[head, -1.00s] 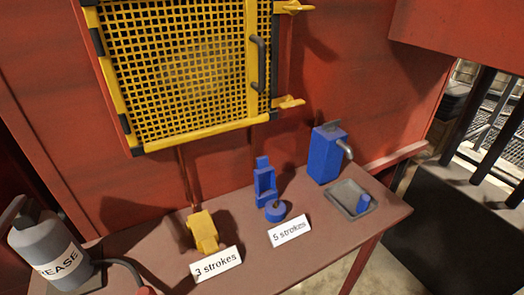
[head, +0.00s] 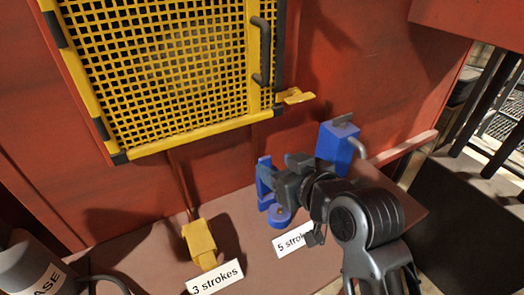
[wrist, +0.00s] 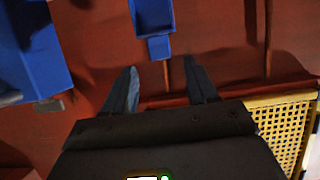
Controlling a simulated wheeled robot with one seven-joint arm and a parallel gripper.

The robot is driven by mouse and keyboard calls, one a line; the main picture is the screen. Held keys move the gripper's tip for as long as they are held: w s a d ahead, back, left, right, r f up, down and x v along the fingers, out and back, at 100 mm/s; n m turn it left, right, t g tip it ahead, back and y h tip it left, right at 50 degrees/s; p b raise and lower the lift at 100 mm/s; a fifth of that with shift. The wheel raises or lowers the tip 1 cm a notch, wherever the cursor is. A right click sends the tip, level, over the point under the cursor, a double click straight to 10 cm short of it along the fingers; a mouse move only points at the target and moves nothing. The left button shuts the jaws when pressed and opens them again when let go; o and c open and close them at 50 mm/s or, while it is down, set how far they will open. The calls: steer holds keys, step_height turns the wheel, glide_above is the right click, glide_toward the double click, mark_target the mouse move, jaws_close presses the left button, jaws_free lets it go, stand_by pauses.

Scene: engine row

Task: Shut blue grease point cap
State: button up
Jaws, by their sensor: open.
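The blue grease point has an upright blue piece (head: 265,180), apparently its cap standing open, and a low round blue part (head: 279,215) in front of it. My gripper (head: 276,176) is at the upright piece, just to its right in the head view, and partly covers it. In the wrist view, the blue piece (wrist: 153,15) with its small tab (wrist: 159,47) lies at the top, ahead of the gap between my two fingers (wrist: 161,75). The fingers are apart with nothing between them. I cannot tell whether they touch the cap.
A yellow grease point (head: 200,243) stands left, by a "3 strokes" card (head: 216,278). A "5 strokes" card (head: 290,241) is partly behind my arm. A blue box with a pipe (head: 338,146) stands close right. A yellow mesh guard (head: 170,70) hangs above; a grey grease can (head: 32,272) is lower left.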

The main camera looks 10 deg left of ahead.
mark_target(266, 159)
steer(key=shift+w+a, duration=0.25)
steer(key=shift+w, duration=0.05)
steer(key=x, duration=0.7)
steer(key=shift+w+a, duration=0.1)
jaws_close()
stand_by(0.3)
